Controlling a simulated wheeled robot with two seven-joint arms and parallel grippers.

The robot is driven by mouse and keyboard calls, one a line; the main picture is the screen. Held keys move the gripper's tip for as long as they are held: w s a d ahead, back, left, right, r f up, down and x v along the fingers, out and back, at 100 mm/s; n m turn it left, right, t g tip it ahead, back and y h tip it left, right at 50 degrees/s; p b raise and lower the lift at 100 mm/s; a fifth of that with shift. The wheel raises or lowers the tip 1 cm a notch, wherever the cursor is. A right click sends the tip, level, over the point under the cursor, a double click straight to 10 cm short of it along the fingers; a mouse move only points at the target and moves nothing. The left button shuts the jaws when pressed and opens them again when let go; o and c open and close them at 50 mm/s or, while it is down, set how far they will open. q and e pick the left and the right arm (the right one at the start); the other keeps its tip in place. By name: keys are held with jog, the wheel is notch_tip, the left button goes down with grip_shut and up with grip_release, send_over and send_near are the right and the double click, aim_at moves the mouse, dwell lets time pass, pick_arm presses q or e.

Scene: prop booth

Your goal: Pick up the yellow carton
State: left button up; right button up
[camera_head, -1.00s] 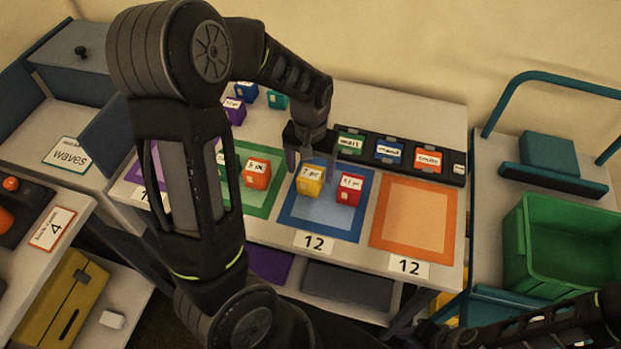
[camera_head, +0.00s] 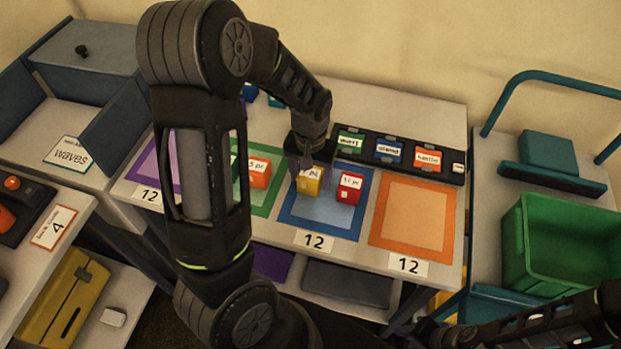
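The yellow carton (camera_head: 309,187) stands on the blue-bordered mat, with a white label on its top. My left gripper (camera_head: 308,165) is directly over it, pointing down, with its fingertips at the carton's top. The fingers cover part of the carton's top and label. Whether they are closed on it I cannot tell. The carton appears to rest on the mat. My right arm shows at the lower right; its gripper is out of view.
A red carton (camera_head: 350,188) stands close to the right of the yellow one. An orange carton (camera_head: 260,174) is to the left on the green mat (camera_head: 272,203). A labelled black rack (camera_head: 375,160) lies behind. The orange mat (camera_head: 412,217) is empty. A green bin (camera_head: 560,245) stands at right.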

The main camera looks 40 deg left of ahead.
aim_at(311, 173)
pick_arm(q)
jog(key=c, duration=1.2)
jog(key=shift+c, duration=0.4)
notch_tip(311, 173, up, 10)
jog(key=shift+r+b, duration=0.1)
jog(key=shift+b, duration=0.4)
